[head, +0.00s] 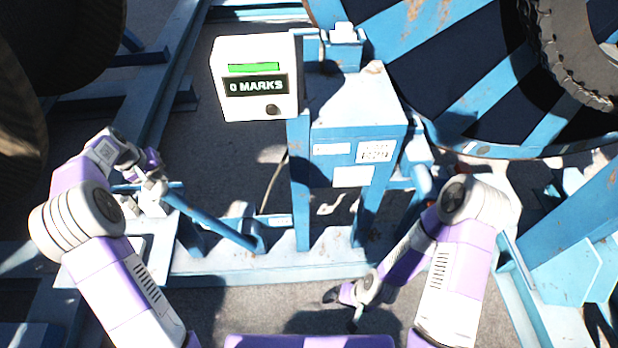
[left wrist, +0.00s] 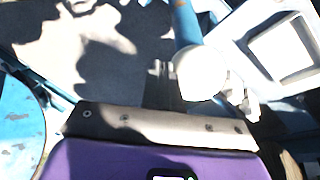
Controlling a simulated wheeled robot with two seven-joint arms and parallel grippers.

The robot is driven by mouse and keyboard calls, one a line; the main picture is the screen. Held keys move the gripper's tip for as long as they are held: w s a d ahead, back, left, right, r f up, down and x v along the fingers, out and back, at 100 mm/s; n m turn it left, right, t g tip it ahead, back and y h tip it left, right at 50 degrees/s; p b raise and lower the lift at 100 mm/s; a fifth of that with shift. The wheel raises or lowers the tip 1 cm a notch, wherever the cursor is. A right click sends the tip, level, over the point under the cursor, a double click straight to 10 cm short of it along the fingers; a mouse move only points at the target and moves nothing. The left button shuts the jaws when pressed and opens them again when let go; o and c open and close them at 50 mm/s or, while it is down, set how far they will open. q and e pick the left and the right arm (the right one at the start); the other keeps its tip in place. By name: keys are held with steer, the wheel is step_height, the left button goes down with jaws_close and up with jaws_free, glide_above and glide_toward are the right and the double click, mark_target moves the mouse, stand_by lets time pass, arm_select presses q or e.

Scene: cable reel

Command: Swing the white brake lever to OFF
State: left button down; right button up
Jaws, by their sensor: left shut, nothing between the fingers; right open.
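The lever shows as a blue bar (head: 210,220) that slopes from the frame's base up and left to my left gripper (head: 152,186). In the left wrist view a rounded white knob (left wrist: 200,73) sits at the end of the blue bar (left wrist: 184,22). My left gripper is shut with nothing between its fingers, right beside the knob. The knob overlaps the fingers in the wrist view, so I cannot tell whether they touch. No OFF mark is readable. My right gripper (head: 344,307) is open and empty, low in front of the blue frame.
A white box (head: 254,104) with a green bar and "0 MARKS" stands on the blue frame (head: 305,215). A large blue-and-black striped reel (head: 450,45) fills the upper right. A white-framed panel (left wrist: 287,48) lies right of the knob. Grey ground (head: 270,297) in front is mostly clear.

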arm_select(q)
steer(key=shift+s+a+f, duration=0.1)
steer(key=shift+a+f, duration=0.15)
steer(key=shift+a, duration=0.4)
steer(key=shift+s+a+f, duration=0.15)
steer(key=shift+s+a, duration=0.2)
steer(key=shift+a, duration=0.45)
steer(key=w+d+r+p, duration=0.2)
steer(key=d+r, duration=0.1)
steer(key=d, duration=0.1)
steer(key=b+v, duration=0.1)
steer(key=v, duration=0.9)
steer(key=shift+s, duration=0.2)
steer(key=shift+d, duration=0.1)
